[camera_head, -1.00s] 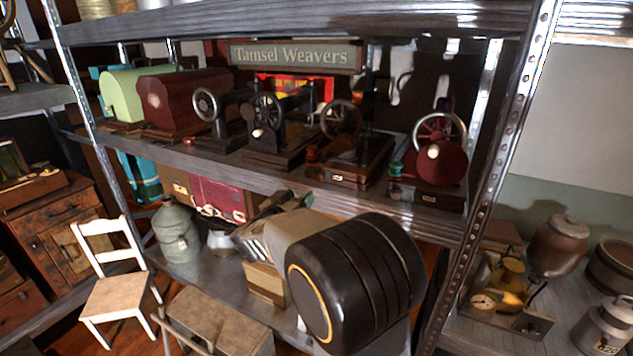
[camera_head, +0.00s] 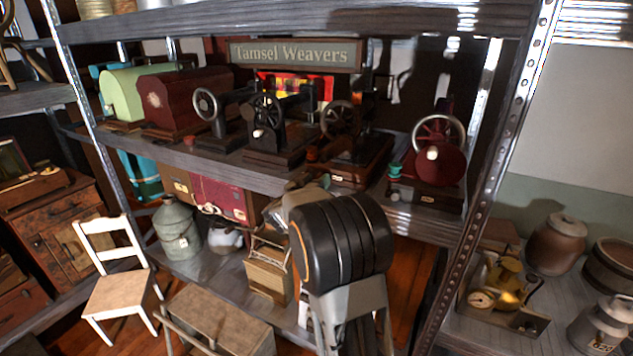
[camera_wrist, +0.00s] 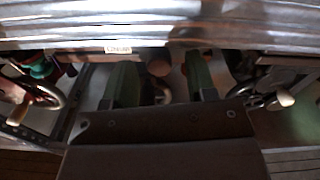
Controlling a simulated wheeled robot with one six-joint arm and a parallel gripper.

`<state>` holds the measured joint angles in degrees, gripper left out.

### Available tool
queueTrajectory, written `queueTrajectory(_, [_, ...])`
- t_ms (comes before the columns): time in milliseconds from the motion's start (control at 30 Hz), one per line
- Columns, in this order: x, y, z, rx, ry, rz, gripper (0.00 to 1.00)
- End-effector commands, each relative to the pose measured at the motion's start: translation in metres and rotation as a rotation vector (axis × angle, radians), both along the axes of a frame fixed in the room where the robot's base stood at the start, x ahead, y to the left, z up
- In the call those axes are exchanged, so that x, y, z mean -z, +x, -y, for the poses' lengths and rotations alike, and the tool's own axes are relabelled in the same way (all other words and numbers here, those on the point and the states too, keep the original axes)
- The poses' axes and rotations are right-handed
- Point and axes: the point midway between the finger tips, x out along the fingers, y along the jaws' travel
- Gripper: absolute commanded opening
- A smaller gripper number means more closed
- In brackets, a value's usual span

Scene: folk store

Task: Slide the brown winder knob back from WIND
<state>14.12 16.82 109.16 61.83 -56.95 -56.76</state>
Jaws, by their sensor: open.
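The sewing machine (camera_head: 350,165) on a brown base stands third along the middle shelf. A small rounded brown knob (camera_head: 312,152) shows at the left of its base. In the wrist view, which looks upside down, a round brown knob (camera_wrist: 158,68) lies between and beyond my fingers. My gripper (camera_wrist: 161,85) is open, with one green finger on each side and a clear gap around the knob. No contact shows. In the head view my arm hides most of the gripper. I cannot read WIND or see the knob's track; a small pale label (camera_wrist: 117,50) is too blurred to read.
The shelf's front edge (camera_wrist: 160,28) runs close along my fingers. A machine with a maroon wheel (camera_head: 438,150) stands at right, with a green spool (camera_head: 395,170). A black machine (camera_head: 272,130) stands at left. The shelf above limits height.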

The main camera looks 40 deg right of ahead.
Motion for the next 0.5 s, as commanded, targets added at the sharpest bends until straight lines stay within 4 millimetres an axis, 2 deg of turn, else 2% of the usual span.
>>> queueTrajectory(67, [0.0, 0.0, -0.0001, 0.0, 0.0, 0.0, 0.52])
queueTrajectory(500, [0.0, -0.0002, -0.0001, 0.0, 0.0, 0.0, 0.1])
